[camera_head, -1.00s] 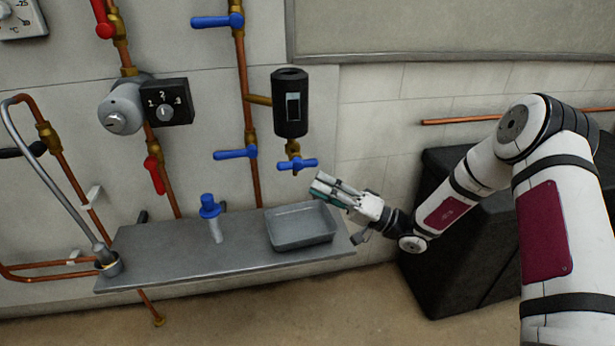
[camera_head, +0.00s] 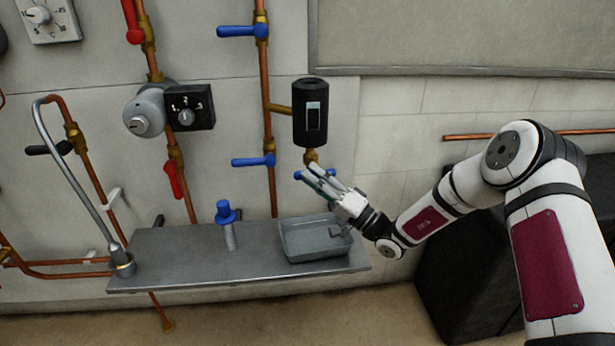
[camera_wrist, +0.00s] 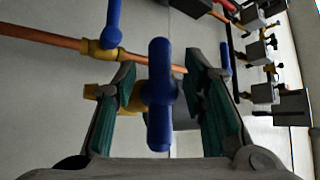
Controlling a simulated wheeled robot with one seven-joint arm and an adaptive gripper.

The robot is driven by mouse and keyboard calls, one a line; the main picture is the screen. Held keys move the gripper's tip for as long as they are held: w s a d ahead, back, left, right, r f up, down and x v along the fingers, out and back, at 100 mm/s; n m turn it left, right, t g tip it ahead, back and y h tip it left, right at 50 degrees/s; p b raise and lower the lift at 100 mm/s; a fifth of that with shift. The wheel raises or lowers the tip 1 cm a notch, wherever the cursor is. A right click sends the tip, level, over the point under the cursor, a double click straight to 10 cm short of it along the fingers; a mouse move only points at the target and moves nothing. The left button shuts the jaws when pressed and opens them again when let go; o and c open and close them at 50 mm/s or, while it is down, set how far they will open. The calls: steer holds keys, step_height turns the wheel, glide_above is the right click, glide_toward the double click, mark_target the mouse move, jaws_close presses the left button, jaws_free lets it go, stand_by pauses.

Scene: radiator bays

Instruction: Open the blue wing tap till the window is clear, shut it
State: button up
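The blue wing tap (camera_head: 299,175) is on the brass fitting under the black cylinder (camera_head: 328,133), mostly hidden by my gripper (camera_head: 317,173) in the head view. In the wrist view the wing tap (camera_wrist: 160,96) lies lengthwise between the two fingers of my gripper (camera_wrist: 158,88). The fingers are open, one on each side, with gaps to the tap; I cannot see them touching it. The window (camera_head: 314,116) on the cylinder's front looks dark grey with a pale frame; its contents are too small to tell.
A grey tray (camera_head: 300,252) sits on the shelf (camera_head: 185,265) below the tap. Blue lever taps (camera_head: 252,161) are on the copper pipe to the left. A dark block (camera_head: 460,250) stands right.

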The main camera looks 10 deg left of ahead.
steer(key=shift+x, duration=1.1)
jaws_close()
